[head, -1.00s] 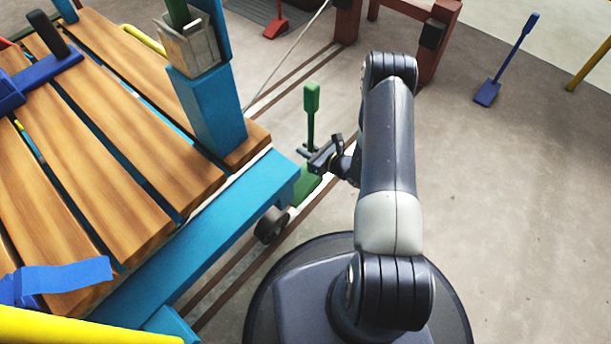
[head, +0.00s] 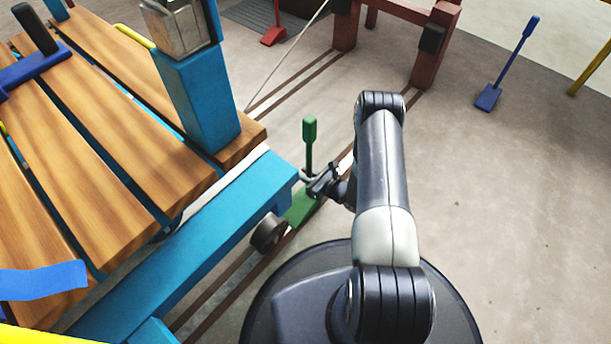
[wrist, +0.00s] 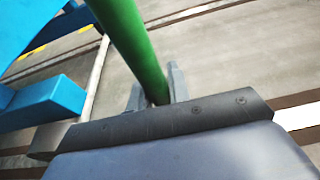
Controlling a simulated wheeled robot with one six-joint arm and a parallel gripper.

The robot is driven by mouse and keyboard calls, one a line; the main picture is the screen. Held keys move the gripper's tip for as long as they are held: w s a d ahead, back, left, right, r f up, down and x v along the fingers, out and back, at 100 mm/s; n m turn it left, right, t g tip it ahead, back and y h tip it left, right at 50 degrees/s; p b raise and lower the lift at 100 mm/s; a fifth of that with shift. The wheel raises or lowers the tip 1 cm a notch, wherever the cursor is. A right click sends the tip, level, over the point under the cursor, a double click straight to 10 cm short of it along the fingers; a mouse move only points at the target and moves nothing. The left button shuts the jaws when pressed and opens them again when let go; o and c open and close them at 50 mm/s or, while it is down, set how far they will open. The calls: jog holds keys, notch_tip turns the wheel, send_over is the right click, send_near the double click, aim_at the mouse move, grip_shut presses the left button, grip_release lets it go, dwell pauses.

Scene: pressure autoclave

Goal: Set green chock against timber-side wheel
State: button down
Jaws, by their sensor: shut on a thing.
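The green chock (head: 299,209) has a wedge base low by the rail and an upright handle with a thick green top (head: 310,130). My gripper (head: 312,181) is shut on the handle; in the wrist view its fingers (wrist: 158,97) stand either side of the green post (wrist: 135,45). The dark wheel (head: 269,232) of the blue cart, which carries timber planks (head: 150,130), is just left of and nearer than the chock base. Whether the chock touches the wheel or the rail I cannot tell.
The cart's blue frame (head: 190,240) is close left of my gripper. A red-brown stand (head: 423,50) straddles the rails further back. A blue chock (head: 488,97) and a red one (head: 274,35) stand on the floor.

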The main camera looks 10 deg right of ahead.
jog(key=c, duration=1.3)
grip_release()
jog(key=shift+f, duration=0.1)
jog(key=shift+s+d+r, duration=0.2)
jog(key=shift+r, duration=0.1)
jog(key=shift+p+v, duration=2.4)
jog(key=shift+v, duration=3.3)
